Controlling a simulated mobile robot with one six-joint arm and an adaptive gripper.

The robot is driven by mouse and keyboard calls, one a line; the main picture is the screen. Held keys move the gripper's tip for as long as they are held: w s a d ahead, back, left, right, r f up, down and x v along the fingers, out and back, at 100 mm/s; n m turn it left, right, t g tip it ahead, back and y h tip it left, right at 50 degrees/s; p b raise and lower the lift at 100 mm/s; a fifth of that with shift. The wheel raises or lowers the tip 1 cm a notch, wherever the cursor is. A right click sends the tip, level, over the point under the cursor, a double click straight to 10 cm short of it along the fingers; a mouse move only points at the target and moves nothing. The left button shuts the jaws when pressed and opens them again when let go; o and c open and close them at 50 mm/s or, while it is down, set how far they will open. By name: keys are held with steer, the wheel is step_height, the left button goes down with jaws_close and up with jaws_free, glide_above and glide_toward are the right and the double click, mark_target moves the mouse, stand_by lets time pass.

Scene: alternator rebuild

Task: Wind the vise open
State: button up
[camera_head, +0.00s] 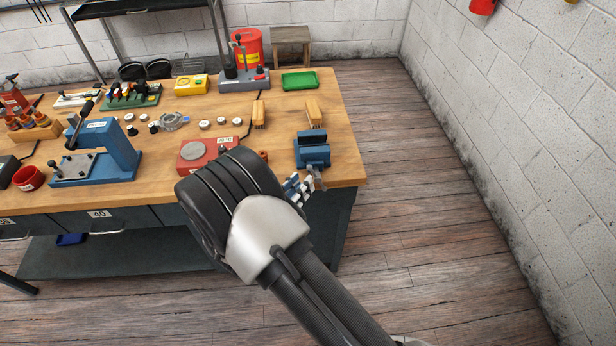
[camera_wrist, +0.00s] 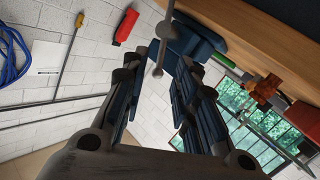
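The blue vise (camera_head: 312,149) sits at the near right corner of the bench, and its blue body also shows in the wrist view (camera_wrist: 193,42). Its grey handle (camera_head: 317,176) sticks out past the bench's front edge. In the wrist view the handle bar (camera_wrist: 160,48) runs from the top edge down to between my fingertips. My gripper (camera_head: 298,188) is at the handle, just off the front edge. In the wrist view my gripper (camera_wrist: 158,70) is open, with a wide gap between its fingers. I cannot tell whether a finger touches the bar. The vise jaws' gap is unclear.
The wooden bench top (camera_head: 342,160) carries a red scale-like box (camera_head: 203,152), a blue press (camera_head: 115,145), two wooden-handled brushes (camera_head: 315,112) and a green tray (camera_head: 299,80). Open floor (camera_head: 440,190) lies right of the bench, up to a white brick wall (camera_head: 530,120).

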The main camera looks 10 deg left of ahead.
steer(key=v, duration=0.6)
steer(key=shift+s, duration=0.2)
steer(key=w+a+r+m+g+y, duration=0.1)
steer(key=w+r+g+y, duration=0.3)
steer(key=w+r, duration=0.5)
steer(key=s+d+r+n+g+y, duration=0.1)
steer(key=d+r+y, duration=0.2)
steer(key=r, duration=0.3)
steer(key=s+d+r+y, duration=0.2)
steer(key=r+y, duration=0.1)
steer(key=r, duration=0.4)
steer(key=s+d+r+g+h, duration=0.2)
steer(key=s+d+g, duration=0.3)
steer(key=s+d, duration=1.8)
steer(key=s+h, duration=0.1)
steer(key=s, duration=0.3)
steer(key=shift+d+n+g+h, duration=0.3)
steer(key=shift+n+g+h, duration=0.1)
